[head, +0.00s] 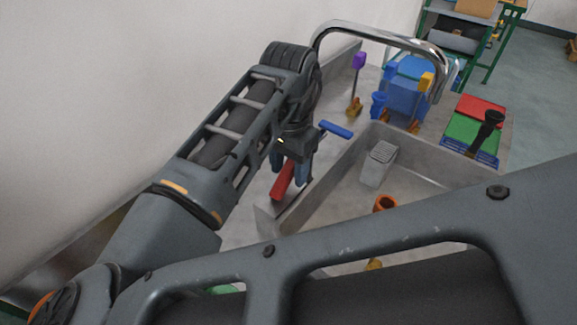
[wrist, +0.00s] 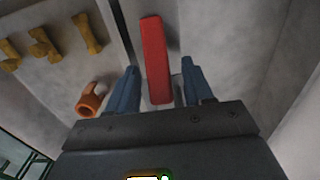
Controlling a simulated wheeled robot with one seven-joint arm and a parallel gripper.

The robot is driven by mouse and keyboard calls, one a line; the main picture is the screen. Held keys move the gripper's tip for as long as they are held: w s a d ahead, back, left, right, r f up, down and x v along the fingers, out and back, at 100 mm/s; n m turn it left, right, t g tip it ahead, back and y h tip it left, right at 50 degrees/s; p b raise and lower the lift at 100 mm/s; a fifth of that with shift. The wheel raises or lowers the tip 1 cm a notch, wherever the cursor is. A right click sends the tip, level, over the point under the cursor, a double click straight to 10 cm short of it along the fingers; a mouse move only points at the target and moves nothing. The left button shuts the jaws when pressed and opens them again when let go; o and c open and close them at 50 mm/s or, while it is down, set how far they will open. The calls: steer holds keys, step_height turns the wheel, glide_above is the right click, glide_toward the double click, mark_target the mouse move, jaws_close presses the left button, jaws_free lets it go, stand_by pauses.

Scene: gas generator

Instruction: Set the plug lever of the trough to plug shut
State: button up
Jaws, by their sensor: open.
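The grey trough (head: 330,186) is a metal basin set in a counter, right of my gripper in the head view. A red lever bar (head: 282,184) lies beside its left wall; it also shows in the wrist view (wrist: 155,55). A blue lever bar (head: 335,129) sits further back by the trough's rim. The frames do not show which bar is the plug lever. My gripper (head: 292,168) is open with its blue fingers pointing down at the red bar. In the wrist view the fingers (wrist: 160,88) stand either side of the bar's near end, with gaps. The plug is not identifiable.
A chrome spout (head: 385,35) arches over the back. A grey ribbed cup (head: 379,164) and an orange cup (head: 385,203) are in the trough. A blue container (head: 407,95) and a green tray (head: 470,133) stand behind. A white wall (head: 120,90) is close left.

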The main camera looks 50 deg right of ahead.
steer(key=shift+f, duration=0.25)
jaws_close()
stand_by(0.3)
